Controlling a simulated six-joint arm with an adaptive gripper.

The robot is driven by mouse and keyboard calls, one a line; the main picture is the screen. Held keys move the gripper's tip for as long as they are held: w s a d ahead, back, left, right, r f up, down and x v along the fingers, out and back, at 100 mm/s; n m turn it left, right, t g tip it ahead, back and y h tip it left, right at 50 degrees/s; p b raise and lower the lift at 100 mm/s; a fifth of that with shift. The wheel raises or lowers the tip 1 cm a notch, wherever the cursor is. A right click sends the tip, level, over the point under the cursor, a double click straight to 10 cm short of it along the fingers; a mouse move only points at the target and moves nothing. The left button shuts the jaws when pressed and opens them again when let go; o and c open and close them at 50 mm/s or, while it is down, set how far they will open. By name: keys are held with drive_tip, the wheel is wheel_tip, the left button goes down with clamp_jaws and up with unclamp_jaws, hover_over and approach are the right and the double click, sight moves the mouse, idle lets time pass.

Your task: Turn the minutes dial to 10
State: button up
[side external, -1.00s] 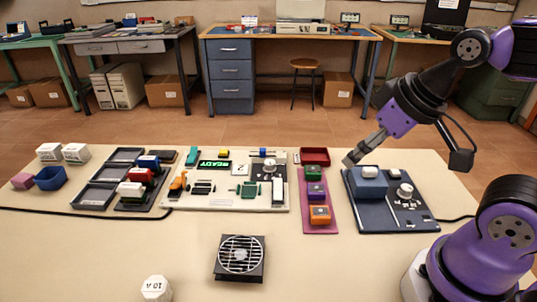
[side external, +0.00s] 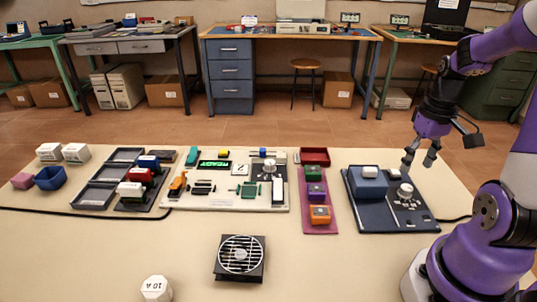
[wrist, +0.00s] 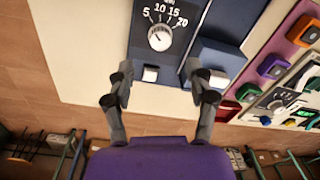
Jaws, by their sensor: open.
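The minutes dial (side external: 405,191) is a pale round knob on a dark blue panel (side external: 365,217) at the right of the table. In the wrist view the dial (wrist: 160,38) sits near the top centre, with 5, 10, 15 and 20 printed around its upper side. It has a small dark mark on its face; I cannot tell for sure which number it points to. My gripper (side external: 417,166) points down above the far side of the panel, its fingers spread and empty. In the wrist view my gripper (wrist: 160,68) has one finger on each side, below the dial and not touching it.
A white-topped switch (wrist: 150,73) lies between dial and gripper in the wrist view. A raised blue box (side external: 368,188) with a white button stands left of the dial. A pink strip (side external: 319,229) with coloured blocks lies farther left.

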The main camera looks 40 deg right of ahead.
sight(407, 187)
wheel_tip(407, 187, down, 6)
drive_tip(key=shift+a+f, duration=0.15)
drive_tip(key=shift+f, duration=0.05)
clamp_jaws()
